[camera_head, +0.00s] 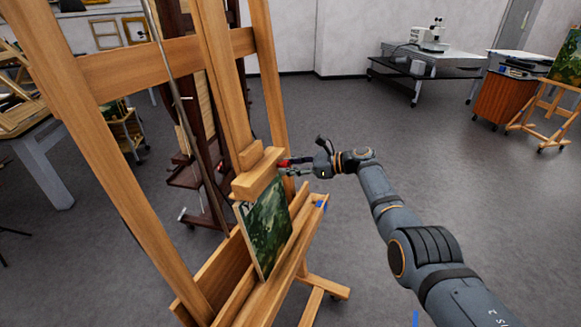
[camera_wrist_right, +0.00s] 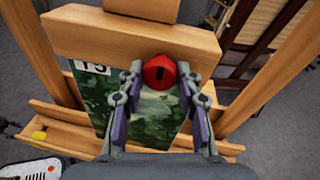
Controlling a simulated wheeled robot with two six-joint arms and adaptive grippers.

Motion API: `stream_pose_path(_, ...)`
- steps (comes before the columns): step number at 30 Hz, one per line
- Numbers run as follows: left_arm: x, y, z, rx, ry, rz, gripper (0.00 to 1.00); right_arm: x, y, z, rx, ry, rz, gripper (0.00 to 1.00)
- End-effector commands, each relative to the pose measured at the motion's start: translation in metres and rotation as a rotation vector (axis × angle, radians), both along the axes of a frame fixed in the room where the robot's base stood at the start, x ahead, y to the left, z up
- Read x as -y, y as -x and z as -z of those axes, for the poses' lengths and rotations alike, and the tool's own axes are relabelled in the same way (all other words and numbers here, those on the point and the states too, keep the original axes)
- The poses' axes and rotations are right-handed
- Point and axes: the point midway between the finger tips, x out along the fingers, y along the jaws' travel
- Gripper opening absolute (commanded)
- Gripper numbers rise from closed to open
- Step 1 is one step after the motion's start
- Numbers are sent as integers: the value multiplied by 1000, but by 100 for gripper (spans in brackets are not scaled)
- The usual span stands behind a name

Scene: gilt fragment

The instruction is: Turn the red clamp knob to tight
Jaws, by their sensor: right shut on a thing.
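The red clamp knob (camera_wrist_right: 159,73) sits on the wooden clamp bar (camera_wrist_right: 100,36) of the easel, with a dark mark on its face. My right gripper (camera_wrist_right: 160,84) is shut on the knob, one finger on each side, in the wrist view. In the head view a bit of the red knob (camera_head: 284,162) shows at the tips of my right gripper (camera_head: 287,168), beside the clamp block (camera_head: 257,174). A green painting (camera_head: 264,226) stands below the clamp on the easel ledge. My left gripper is not in view.
The easel's wooden uprights (camera_head: 116,170) fill the left of the head view. Behind stand a dark easel (camera_head: 191,176), a table with a microscope (camera_head: 432,64) and an orange-brown cabinet (camera_head: 499,100). The floor (camera_head: 450,190) to the right is clear.

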Motion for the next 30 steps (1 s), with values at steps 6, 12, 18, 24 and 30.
stream_pose_path(6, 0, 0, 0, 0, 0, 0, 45, 0, 1, 3, -6, 2, -2, 52)
stream_pose_path(12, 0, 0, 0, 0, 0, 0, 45, 0, 1, 2, -2, 1, -2, 56)
stream_pose_path(18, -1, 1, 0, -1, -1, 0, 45, 3, 1, 0, 0, 0, -1, 56)
stream_pose_path(24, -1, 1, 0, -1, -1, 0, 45, 27, 8, -6, 2, 1, 1, 56)
stream_pose_path(30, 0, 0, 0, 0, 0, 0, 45, 75, 23, -20, 1, 4, 3, 56)
